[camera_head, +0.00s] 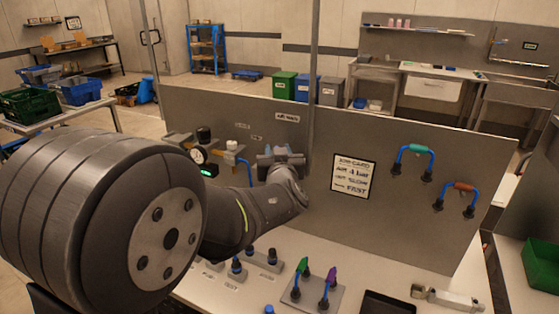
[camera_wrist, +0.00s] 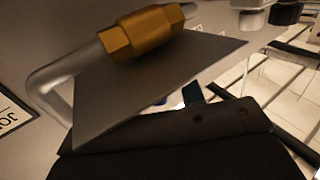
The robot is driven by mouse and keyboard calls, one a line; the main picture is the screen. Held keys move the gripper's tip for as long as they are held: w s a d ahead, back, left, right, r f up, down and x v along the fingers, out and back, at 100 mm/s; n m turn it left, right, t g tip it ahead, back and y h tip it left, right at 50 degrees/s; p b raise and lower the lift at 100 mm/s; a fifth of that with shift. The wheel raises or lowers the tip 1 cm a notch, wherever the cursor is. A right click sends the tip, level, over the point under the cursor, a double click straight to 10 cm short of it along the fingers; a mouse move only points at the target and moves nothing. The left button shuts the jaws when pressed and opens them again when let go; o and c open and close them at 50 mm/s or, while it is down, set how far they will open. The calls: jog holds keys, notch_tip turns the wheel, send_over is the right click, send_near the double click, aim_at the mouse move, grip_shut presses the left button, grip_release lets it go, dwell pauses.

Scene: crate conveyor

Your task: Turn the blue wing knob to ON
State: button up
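My gripper (camera_head: 281,157) is at the upright grey panel (camera_head: 400,220), below a small label and right of the gauge assembly. Its fingers are too small there to judge. In the wrist view a small blue piece (camera_wrist: 192,92) shows behind a dark block, mostly hidden. It may be part of the blue wing knob, but I cannot tell, nor whether my gripper touches it. A blue pipe (camera_head: 248,172) stands left of my gripper. The knob's setting and ON mark cannot be made out.
A gauge (camera_head: 198,156) and brass fitting (camera_head: 231,145) sit left of my gripper. A notice (camera_head: 353,176) and two handled pipes are on the panel to the right. Several small knobs, a plate with green and purple levers (camera_head: 312,290) and a black tray (camera_head: 388,303) are on the bench.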

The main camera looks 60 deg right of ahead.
jog(key=v, duration=1.7)
jog(key=shift+s+a, duration=0.15)
jog(key=x, duration=1.6)
jog(key=shift+f, duration=0.1)
grip_shut()
